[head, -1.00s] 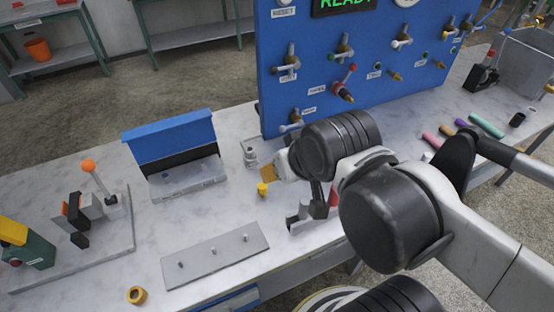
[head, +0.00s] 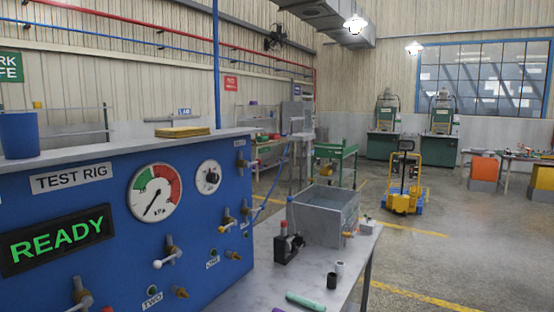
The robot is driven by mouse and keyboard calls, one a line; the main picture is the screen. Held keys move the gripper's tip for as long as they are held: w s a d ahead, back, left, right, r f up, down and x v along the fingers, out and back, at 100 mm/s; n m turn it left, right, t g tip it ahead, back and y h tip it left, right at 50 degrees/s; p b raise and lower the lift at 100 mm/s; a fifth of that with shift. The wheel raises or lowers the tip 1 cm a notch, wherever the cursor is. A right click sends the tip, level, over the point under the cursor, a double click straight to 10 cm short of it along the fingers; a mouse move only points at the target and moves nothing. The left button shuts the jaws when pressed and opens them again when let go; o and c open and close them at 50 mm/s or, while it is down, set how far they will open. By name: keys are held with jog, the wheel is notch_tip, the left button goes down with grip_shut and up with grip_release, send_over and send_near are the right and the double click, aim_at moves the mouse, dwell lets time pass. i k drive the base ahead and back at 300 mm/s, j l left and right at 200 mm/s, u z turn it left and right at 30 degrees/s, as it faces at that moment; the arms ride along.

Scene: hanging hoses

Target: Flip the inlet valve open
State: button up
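The blue test rig panel (head: 100,215) fills the lower left of the head view. Several lever valves are on its face: one with a white ball-ended lever (head: 166,257), one at the lower left (head: 80,296), one further right (head: 228,222) and one high near the right edge (head: 241,162). I cannot tell which is the inlet valve, as no inlet label is readable. The lower part of the panel is cut off by the frame. My gripper is not in view.
A pressure gauge (head: 155,193) and a green READY display (head: 58,239) are on the panel. Right of it, a grey metal bin (head: 326,215) and a black-based tool (head: 288,245) stand on the bench (head: 262,284). The floor beyond is open, with a yellow pallet truck (head: 402,185).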

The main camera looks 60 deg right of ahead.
aim_at(248, 164)
jog(key=l, duration=1.9)
jog(key=i+l, duration=0.1)
jog(key=l, duration=1.8)
jog(key=i+j, duration=0.1)
